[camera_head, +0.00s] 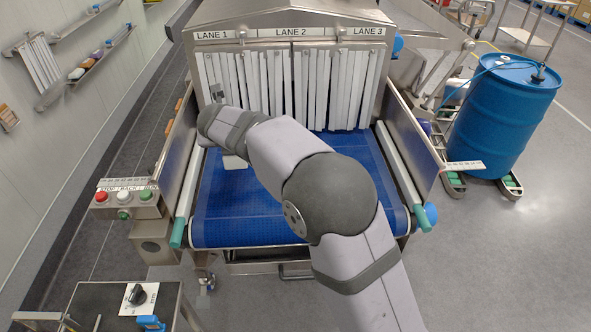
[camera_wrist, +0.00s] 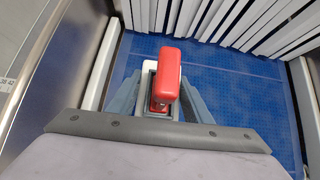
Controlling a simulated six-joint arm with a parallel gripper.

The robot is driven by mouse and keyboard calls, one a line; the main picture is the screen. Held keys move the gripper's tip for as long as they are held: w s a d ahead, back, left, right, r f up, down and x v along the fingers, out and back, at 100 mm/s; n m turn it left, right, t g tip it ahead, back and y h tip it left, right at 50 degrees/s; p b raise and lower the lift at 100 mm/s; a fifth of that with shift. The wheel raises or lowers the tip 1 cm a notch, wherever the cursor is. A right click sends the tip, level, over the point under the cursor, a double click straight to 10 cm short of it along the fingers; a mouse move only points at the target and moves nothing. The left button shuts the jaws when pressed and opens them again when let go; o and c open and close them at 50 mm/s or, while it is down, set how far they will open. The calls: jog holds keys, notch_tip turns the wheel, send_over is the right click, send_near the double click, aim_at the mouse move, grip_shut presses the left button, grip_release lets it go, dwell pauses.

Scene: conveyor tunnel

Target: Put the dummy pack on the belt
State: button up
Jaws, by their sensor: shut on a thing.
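The dummy pack appears to be the red block (camera_wrist: 168,75) in the wrist view, with a pale grey or white part beside and under it. My gripper (camera_wrist: 160,104) is shut on it, above the blue belt (camera_wrist: 232,90). In the head view my arm hides the red block. A pale piece (camera_head: 234,161) shows below my wrist, over the left part of the belt (camera_head: 235,215), in front of the LANE 1 side. I cannot tell whether the pack touches the belt.
White strip curtains (camera_head: 317,90) hang across the tunnel mouth just beyond my wrist. Metal side walls and pale rails (camera_head: 400,165) edge the belt. A button box (camera_head: 127,197) is at left, a blue drum (camera_head: 503,115) at right. The belt's front right is partly covered by my arm.

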jog(key=shift+w+d+f, duration=0.1)
jog(key=shift+d+f, duration=0.15)
jog(key=shift+d, duration=0.2)
jog(key=shift+w+d+f, duration=0.1)
jog(key=shift+d+f, duration=0.1)
jog(key=shift+d, duration=0.25)
jog(key=shift+f+b, duration=0.5)
jog(key=shift+f, duration=4.5)
jog(key=shift+f, duration=0.1)
jog(key=o, duration=1.5)
jog(key=shift+f, duration=0.1)
jog(key=shift+r, duration=0.25)
jog(key=b+v, duration=0.2)
jog(key=v, duration=1)
jog(key=shift+a+f, duration=0.1)
